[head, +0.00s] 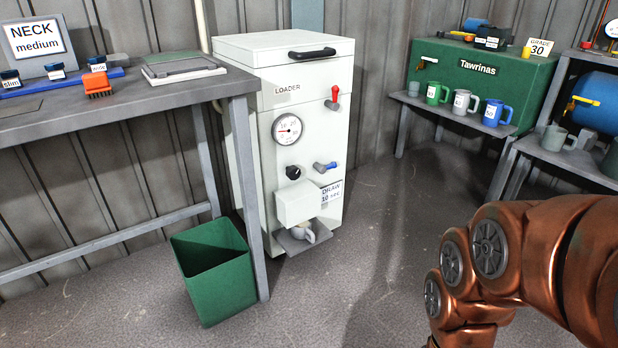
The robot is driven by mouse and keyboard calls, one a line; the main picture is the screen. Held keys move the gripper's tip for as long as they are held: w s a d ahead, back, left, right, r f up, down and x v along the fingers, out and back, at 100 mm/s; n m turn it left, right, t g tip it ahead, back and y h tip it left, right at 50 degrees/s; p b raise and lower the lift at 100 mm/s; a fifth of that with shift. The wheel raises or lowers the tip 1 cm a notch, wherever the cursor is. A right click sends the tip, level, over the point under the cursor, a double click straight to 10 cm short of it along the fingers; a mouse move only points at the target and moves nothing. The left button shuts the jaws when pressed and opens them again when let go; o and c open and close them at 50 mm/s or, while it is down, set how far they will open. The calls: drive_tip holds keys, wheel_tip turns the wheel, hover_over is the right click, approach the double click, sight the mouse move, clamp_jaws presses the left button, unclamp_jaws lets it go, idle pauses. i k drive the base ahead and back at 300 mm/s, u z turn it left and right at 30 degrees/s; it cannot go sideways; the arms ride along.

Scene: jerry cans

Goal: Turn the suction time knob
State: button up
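A white cabinet marked LOADER (262,100) stands against the wall, left of the picture's middle. A small black knob (293,172) sits on its front, below a round dial gauge (287,129); no text on the knob can be read. A red-handled valve (334,97) is at the upper right of the cabinet and a blue-handled valve (326,166) is right of the knob. A card (331,192) reading DRAW 10 sec is at lower right. My copper arm shows at the lower right, well apart from the cabinet; my gripper is out of view.
A white box (298,207) juts from the cabinet below the knob, above a small tray holding a grey cup (304,234). A green bin (214,272) and a grey workbench (120,114) stand left. Mugs line a shelf at right. Floor before the cabinet's right side is clear.

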sight(292, 172)
drive_tip(key=i, duration=0.6)
drive_tip(key=u, duration=1.8)
